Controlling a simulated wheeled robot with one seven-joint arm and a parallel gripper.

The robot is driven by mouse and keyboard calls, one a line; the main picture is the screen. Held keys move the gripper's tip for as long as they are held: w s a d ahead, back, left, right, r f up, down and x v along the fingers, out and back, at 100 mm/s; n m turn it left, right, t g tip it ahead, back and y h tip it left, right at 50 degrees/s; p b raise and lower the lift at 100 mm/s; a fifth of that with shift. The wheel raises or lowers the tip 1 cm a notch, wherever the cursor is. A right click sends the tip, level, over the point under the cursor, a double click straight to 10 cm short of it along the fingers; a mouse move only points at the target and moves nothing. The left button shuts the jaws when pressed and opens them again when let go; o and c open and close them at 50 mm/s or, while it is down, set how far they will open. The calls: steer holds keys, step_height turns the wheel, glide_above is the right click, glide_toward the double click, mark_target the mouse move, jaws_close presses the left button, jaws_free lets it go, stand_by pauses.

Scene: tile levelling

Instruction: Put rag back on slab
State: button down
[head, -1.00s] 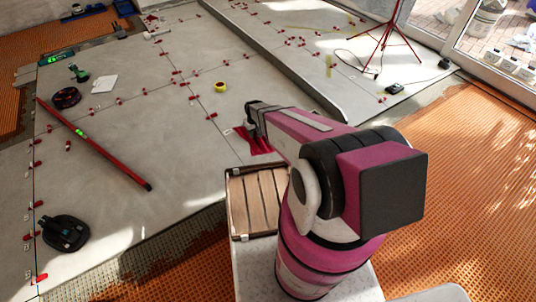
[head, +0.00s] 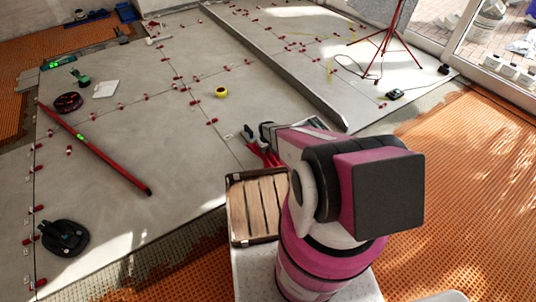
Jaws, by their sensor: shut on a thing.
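The red rag (head: 264,155) shows just below my gripper (head: 256,136), at the near edge of the grey tiled slab (head: 190,135). It looks bunched and hangs down in narrow folds. My gripper is shut on the rag and sits near the slab's front edge, beyond the wooden slatted crate. My arm hides part of the rag's right side. I cannot tell whether the rag's lower end touches the slab.
The wooden slatted crate (head: 255,208) stands close in front. A yellow tape roll (head: 221,92), a long red level (head: 95,148) and a black suction cup (head: 64,238) lie on the slab. Several red clips line the joints. A red tripod (head: 385,45) stands at the back right.

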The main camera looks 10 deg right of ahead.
steer(key=shift+w+d+f, duration=0.55)
steer(key=shift+d+f, duration=0.1)
steer(key=shift+f, duration=1.85)
steer(key=shift+f, duration=0.1)
steer(key=c, duration=0.8)
jaws_free()
